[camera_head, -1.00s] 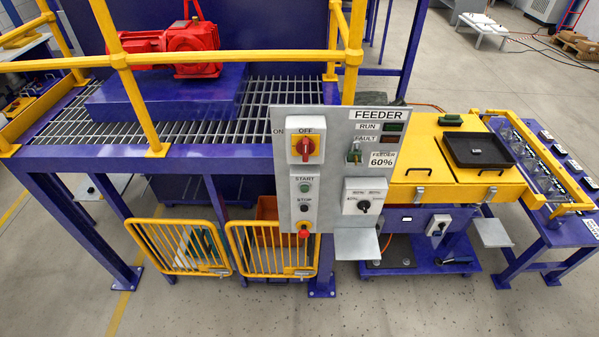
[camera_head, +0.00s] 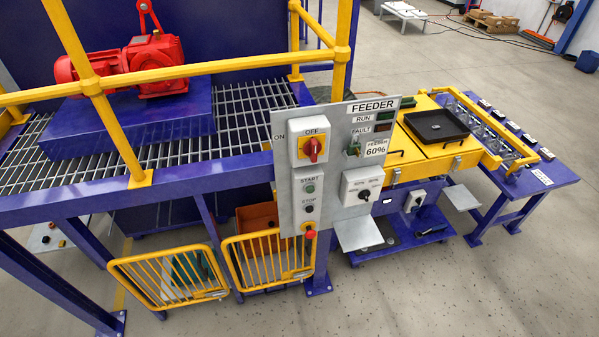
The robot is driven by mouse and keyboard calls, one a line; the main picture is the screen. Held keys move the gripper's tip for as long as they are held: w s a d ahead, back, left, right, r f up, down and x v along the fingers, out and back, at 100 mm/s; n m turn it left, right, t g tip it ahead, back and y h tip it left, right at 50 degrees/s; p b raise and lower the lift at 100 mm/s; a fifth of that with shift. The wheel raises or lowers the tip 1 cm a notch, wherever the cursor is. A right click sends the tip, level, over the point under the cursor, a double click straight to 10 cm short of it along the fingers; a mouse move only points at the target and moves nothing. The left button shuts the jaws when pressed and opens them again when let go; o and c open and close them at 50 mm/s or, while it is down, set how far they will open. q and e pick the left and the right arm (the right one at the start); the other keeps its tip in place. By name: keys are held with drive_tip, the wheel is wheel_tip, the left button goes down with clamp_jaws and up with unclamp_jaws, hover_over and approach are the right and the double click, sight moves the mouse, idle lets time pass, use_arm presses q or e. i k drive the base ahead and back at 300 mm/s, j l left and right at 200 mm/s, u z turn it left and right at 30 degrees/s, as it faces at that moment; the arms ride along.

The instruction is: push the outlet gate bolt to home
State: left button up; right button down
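Two yellow barred gates stand low under the blue platform: a left gate (camera_head: 172,279) and a right gate (camera_head: 268,262). Both look closed across the openings. Small latch parts show near their lower right corners, too small to tell how any bolt sits. I cannot tell which gate, if either, is the outlet gate. Neither of my grippers is in view.
A grey feeder control panel (camera_head: 333,165) stands in front of the platform. A yellow feeder cover (camera_head: 438,160) carries a black tray (camera_head: 436,126). A blue table (camera_head: 543,176) stands at right. The floor (camera_head: 440,285) in front right is clear.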

sight(301, 276)
drive_tip(key=l+u, duration=0.35)
drive_tip(key=l, duration=0.35)
drive_tip(key=l+u, duration=0.3)
drive_tip(key=l, duration=0.4)
drive_tip(key=l+u, duration=0.35)
drive_tip(key=l, duration=0.3)
drive_tip(key=k, duration=0.05)
